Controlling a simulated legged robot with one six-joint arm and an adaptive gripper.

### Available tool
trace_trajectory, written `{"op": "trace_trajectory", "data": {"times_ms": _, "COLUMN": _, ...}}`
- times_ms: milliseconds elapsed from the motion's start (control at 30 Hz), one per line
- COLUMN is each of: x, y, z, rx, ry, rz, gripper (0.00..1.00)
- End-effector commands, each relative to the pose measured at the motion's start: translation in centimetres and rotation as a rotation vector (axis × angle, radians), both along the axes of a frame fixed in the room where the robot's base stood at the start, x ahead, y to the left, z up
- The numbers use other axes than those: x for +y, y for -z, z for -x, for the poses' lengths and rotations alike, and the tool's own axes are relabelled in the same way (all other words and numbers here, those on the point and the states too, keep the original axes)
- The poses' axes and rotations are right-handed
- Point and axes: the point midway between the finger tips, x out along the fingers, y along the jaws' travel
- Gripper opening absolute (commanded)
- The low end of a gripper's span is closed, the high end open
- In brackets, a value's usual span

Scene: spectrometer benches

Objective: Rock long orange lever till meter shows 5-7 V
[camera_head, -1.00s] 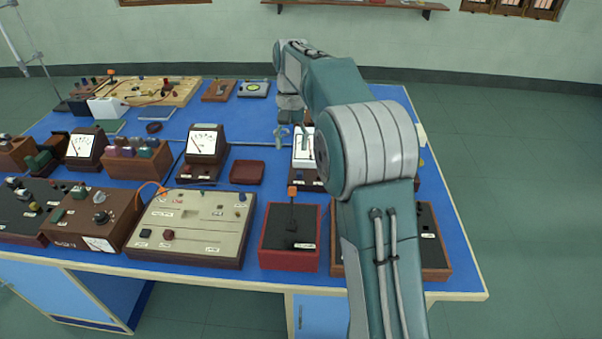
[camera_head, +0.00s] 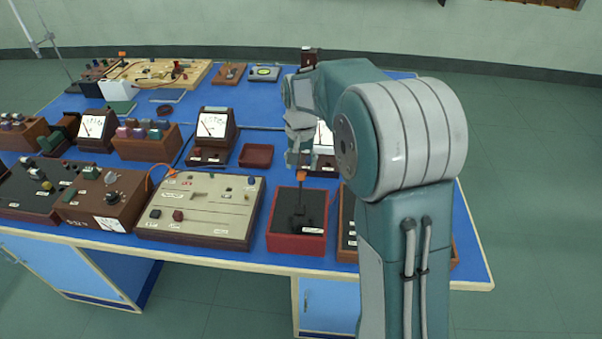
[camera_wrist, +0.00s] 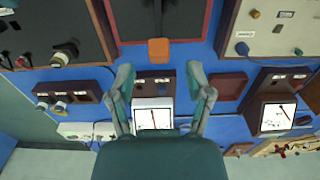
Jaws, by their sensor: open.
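The long lever has an orange tip (camera_head: 301,175) on a dark stem rising from a red box with a black top (camera_head: 313,231). The orange tip also shows in the wrist view (camera_wrist: 158,50), at the upper middle. My gripper (camera_head: 298,163) is open, just above and behind the tip in the head view. In the wrist view my open fingers (camera_wrist: 160,76) point toward the tip, one on either side of its line; contact is not clear. A white-faced meter (camera_head: 325,136) stands behind, partly hidden by my arm. Its face (camera_wrist: 153,114) shows between my fingers, its reading too small to tell.
A beige panel box (camera_head: 205,207) stands left of the red box, and a brown-framed black box (camera_head: 348,228) is close on its right. Another meter (camera_head: 212,126) and a small brown tray (camera_head: 256,155) stand behind. Blue tabletop shows between them.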

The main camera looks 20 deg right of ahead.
Motion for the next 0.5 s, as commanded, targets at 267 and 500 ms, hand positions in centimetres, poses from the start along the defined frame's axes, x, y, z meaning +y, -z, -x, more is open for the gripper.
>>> {"op": "trace_trajectory", "data": {"times_ms": 267, "x": 0.0, "y": 3.4, "z": 0.0, "rx": 0.001, "ry": 0.000, "rz": 0.000, "gripper": 0.66}}
{"op": "trace_trajectory", "data": {"times_ms": 500, "x": 0.0, "y": 3.8, "z": 0.0, "rx": 0.000, "ry": 0.000, "rz": 0.000, "gripper": 0.66}}
